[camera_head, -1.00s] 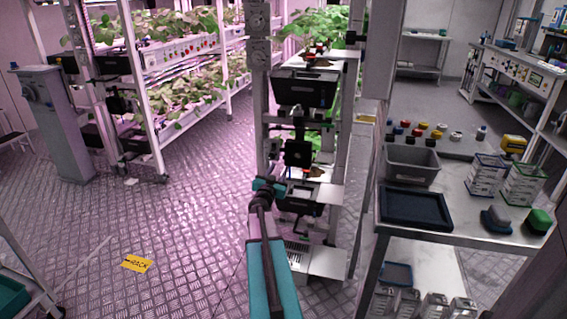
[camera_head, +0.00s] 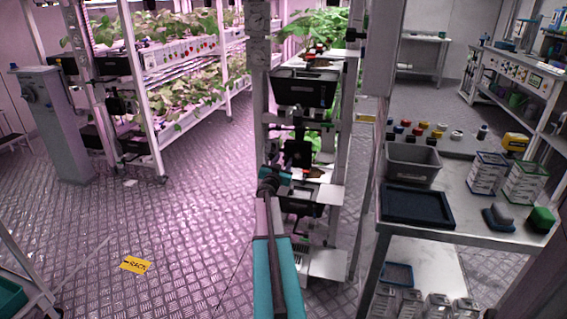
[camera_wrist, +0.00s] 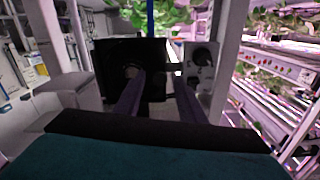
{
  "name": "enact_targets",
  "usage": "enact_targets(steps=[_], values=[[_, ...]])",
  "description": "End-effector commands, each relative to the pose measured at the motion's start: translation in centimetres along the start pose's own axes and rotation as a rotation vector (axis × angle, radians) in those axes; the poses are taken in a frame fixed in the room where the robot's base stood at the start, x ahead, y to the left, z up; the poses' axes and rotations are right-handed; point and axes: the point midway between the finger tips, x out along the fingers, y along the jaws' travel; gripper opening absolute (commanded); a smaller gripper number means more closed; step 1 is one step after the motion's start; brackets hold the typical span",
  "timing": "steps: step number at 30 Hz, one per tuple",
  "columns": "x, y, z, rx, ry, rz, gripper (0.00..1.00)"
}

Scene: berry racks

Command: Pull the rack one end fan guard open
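The rack's end carries a square black panel (camera_head: 298,153), which looks like the fan guard. In the wrist view the black guard (camera_wrist: 112,62) fills the middle left, with a dark round shape on its face. My gripper (camera_wrist: 160,78) is open and empty, its two fingers apart and pointing at the guard. The left finger overlaps the guard's face and the right finger lies just right of its edge; I cannot tell if either touches. In the head view my teal wrist (camera_head: 275,176) is at the rack end, just below and left of the guard; the fingertips are hard to make out.
A black bin (camera_head: 304,90) sits above the guard and another dark bin (camera_head: 303,203) below it. A grey control box with round knobs (camera_wrist: 199,62) is right of the guard in the wrist view. A steel table (camera_head: 470,210) with trays stands right.

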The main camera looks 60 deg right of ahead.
Motion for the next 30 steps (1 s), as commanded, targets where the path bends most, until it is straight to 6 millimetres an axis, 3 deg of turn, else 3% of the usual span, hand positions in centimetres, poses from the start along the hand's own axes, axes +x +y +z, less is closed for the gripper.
enact_targets(steps=[9,16,30], values=[[0.11,0.01,-0.01,0.0,0.0,0.0,0.36],[0.1,0.02,0.01,0.0,0.0,0.0,0.0],[0.13,0.45,-0.02,0.001,0.001,-0.005,0.0]])
